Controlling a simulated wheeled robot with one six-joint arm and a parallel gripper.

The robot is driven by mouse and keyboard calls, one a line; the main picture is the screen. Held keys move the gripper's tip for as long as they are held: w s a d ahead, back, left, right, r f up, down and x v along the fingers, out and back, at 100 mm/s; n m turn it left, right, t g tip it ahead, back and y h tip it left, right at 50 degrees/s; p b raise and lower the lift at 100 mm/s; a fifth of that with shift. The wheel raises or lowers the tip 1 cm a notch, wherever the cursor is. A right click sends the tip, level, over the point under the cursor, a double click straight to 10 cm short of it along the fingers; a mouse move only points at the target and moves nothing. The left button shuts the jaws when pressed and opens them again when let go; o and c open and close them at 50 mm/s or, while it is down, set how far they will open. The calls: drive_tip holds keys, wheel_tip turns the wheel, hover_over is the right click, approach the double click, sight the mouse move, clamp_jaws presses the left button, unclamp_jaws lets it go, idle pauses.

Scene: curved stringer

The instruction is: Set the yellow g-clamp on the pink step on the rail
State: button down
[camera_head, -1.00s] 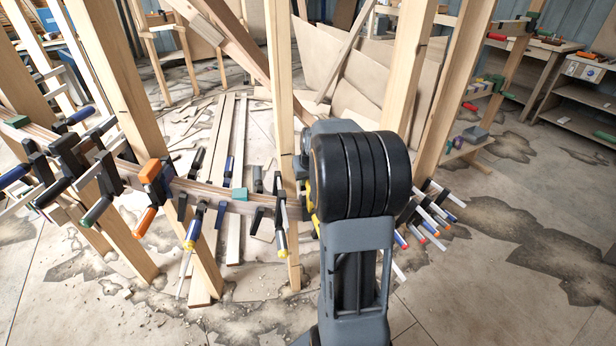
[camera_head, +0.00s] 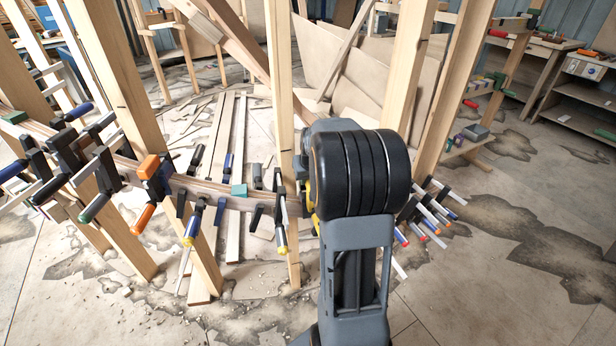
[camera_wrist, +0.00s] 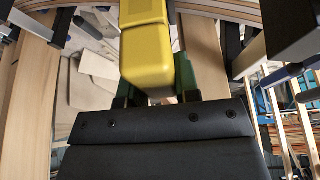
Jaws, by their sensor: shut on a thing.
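My gripper (camera_wrist: 155,92) is shut on the yellow g-clamp (camera_wrist: 147,50), whose thick yellow body fills the upper middle of the wrist view. Green parts show close beside it. In the head view my own arm hides my gripper and most of what it holds; a little yellow shows at the arm's left edge. I cannot make out a pink step in either view.
Several dark clamps crowd the rail's left part, near an orange block (camera_head: 149,167). A teal block (camera_head: 239,190) sits on the rail further right. Wooden uprights (camera_head: 281,110) stand close by. In the wrist view, dark clamps flank the yellow body on both sides.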

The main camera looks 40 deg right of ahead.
drive_tip(key=shift+f+b, duration=0.7)
drive_tip(key=shift+f, duration=0.4)
drive_tip(key=shift+f, duration=0.15)
drive_tip(key=shift+f+b, duration=1.15)
drive_tip(key=shift+f, duration=0.2)
drive_tip(key=shift+f+b, duration=0.35)
drive_tip(key=shift+f, duration=0.15)
drive_tip(key=c, duration=0.8)
unclamp_jaws()
drive_tip(key=p+v, duration=0.3)
drive_tip(key=v, duration=1)
drive_tip(key=shift+s+r, duration=0.2)
drive_tip(key=shift+r, duration=0.15)
